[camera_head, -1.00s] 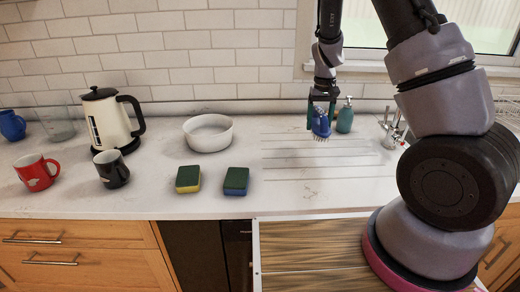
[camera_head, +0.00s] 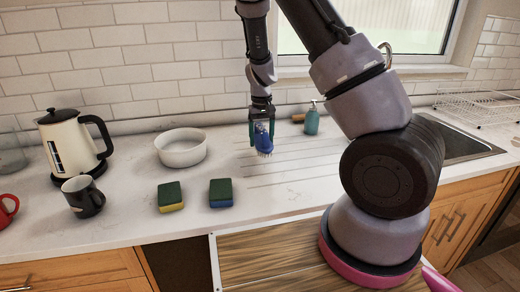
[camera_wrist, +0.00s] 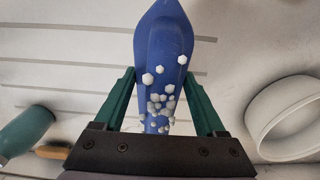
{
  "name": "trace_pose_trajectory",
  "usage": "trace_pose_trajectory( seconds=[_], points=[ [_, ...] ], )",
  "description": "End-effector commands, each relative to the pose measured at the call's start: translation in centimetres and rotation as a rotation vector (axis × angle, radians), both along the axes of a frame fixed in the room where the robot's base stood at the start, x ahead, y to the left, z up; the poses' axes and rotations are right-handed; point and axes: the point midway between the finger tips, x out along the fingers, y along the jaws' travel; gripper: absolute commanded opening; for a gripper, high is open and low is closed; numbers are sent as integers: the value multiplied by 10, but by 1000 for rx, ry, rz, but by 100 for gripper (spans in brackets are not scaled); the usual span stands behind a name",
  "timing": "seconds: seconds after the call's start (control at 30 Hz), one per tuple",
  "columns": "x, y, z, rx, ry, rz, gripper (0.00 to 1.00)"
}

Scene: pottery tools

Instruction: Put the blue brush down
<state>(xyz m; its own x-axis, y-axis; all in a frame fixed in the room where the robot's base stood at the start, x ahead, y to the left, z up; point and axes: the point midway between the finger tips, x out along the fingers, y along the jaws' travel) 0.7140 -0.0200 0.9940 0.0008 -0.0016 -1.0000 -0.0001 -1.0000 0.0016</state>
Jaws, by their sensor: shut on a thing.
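The blue brush (camera_head: 263,142) has pale bristles on its underside. My gripper (camera_head: 262,122) is shut on it and holds it over the grooved part of the white counter (camera_head: 300,180). In the wrist view the blue brush (camera_wrist: 164,45) lies between the two green fingers of my gripper (camera_wrist: 164,95), with white specks on its surface. I cannot tell whether its bristles touch the counter or hang just above it.
A teal soap bottle (camera_head: 312,122) stands right of the brush, with a wooden-coloured handle (camera_head: 298,118) beside it. A white bowl (camera_head: 181,150) and two sponges (camera_head: 171,195) (camera_head: 221,192) are to the left. A kettle (camera_head: 72,145) and a black mug (camera_head: 82,196) stand farther left. The sink (camera_head: 455,140) is at right.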

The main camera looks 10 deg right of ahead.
Motion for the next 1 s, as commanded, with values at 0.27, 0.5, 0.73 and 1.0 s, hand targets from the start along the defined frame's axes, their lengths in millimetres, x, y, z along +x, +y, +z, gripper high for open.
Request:
trace_pose_trajectory(
  seconds=[0.27, 0.5, 0.73, 1.0],
  points=[
    [0, -1, -35, -1, 2, -1, 53],
    [0, 0, -38, 0, -1, 0, 53],
    [0, 0, -41, 0, 0, 0, 92],
    [0, 0, -40, 0, 0, 0, 100]
  ],
)
